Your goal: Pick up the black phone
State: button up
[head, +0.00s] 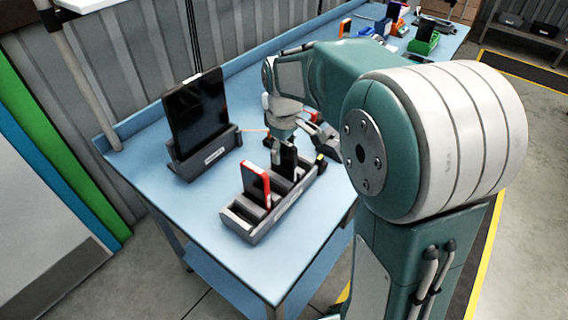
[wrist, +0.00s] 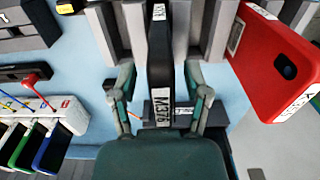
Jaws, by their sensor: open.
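The black phone (head: 288,161) stands on edge in a grey slotted rack (head: 239,222) on the blue table. In the wrist view the black phone (wrist: 160,60) is seen edge-on, with white labels on its narrow side. My gripper (head: 281,148) is at the phone's top in the head view. In the wrist view my gripper (wrist: 160,100) is open, with one finger on each side of the phone and gaps visible between. The phone's lower end is hidden by the gripper body in the wrist view.
A red phone (head: 256,184) stands in the same rack; it shows close at right in the wrist view (wrist: 270,66). A large black tablet (head: 197,112) stands in a dock behind at left. A white strip with coloured items (wrist: 42,120) shows at left. The table's front left is clear.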

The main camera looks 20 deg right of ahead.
jog(key=shift+a, duration=0.15)
jog(key=shift+c, duration=0.3)
grip_shut()
jog(key=shift+r, duration=0.1)
